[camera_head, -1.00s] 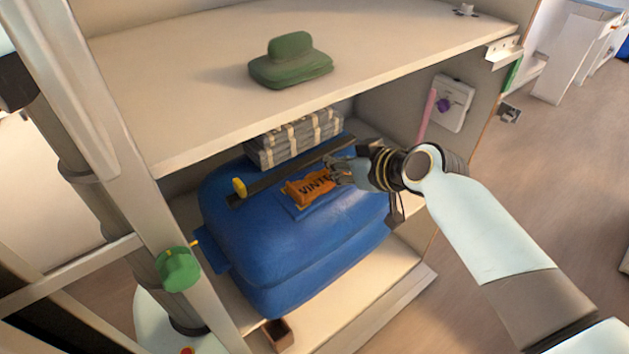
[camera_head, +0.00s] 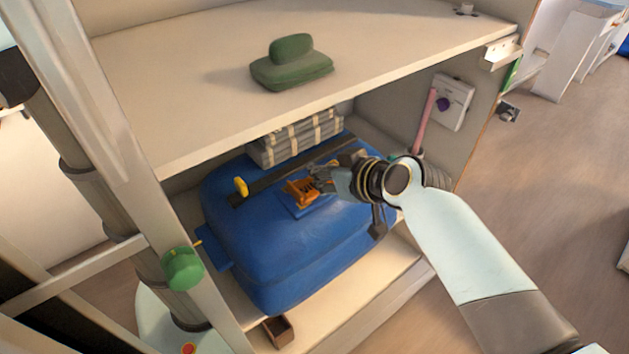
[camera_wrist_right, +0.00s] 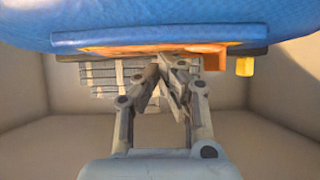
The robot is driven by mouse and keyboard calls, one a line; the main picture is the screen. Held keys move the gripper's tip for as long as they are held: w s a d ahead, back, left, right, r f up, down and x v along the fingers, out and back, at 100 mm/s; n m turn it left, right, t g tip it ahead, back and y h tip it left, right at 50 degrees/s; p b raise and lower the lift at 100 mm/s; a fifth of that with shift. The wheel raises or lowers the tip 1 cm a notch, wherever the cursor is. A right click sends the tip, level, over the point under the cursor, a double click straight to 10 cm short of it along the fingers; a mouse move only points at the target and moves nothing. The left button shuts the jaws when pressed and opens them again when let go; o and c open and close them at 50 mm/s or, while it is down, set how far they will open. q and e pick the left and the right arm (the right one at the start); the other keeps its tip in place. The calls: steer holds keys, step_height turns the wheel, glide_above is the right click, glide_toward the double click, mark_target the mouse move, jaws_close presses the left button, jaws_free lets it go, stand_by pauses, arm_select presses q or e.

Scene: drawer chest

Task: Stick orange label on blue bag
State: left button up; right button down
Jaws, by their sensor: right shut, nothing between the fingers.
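The blue bag (camera_head: 290,245) lies on the lower shelf of the chest and fills the top of the right wrist view (camera_wrist_right: 190,15). The orange label (camera_head: 300,192) is on a blue patch on top of the bag; it looks crumpled or bent, and its lettering is hard to read. It shows as a thin orange strip in the wrist view (camera_wrist_right: 150,48). My right gripper (camera_head: 318,182) is shut and empty at the label's right end, its fingertips (camera_wrist_right: 163,72) close to the label. I cannot tell whether they touch. My left gripper is not in view.
A dark bar with a yellow end (camera_head: 240,187) lies across the bag behind the label. A grey strapped bundle (camera_head: 300,137) is behind it. The upper shelf (camera_head: 180,110) hangs above, carrying a green object (camera_head: 291,68). The chest's side wall with a white box (camera_head: 453,100) stands right.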

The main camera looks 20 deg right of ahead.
mark_target(310, 192)
steer(key=shift+s+a+f, duration=0.1)
steer(key=shift+s+a, duration=0.05)
steer(key=shift+a, duration=0.05)
steer(key=shift+s+a+p, duration=0.25)
steer(key=shift+a, duration=0.35)
steer(key=shift+s+a+p, duration=0.25)
steer(key=shift+a, duration=0.35)
steer(key=shift+r, duration=0.25)
step_height(310, 192, up, 8)
steer(key=p, duration=0.7)
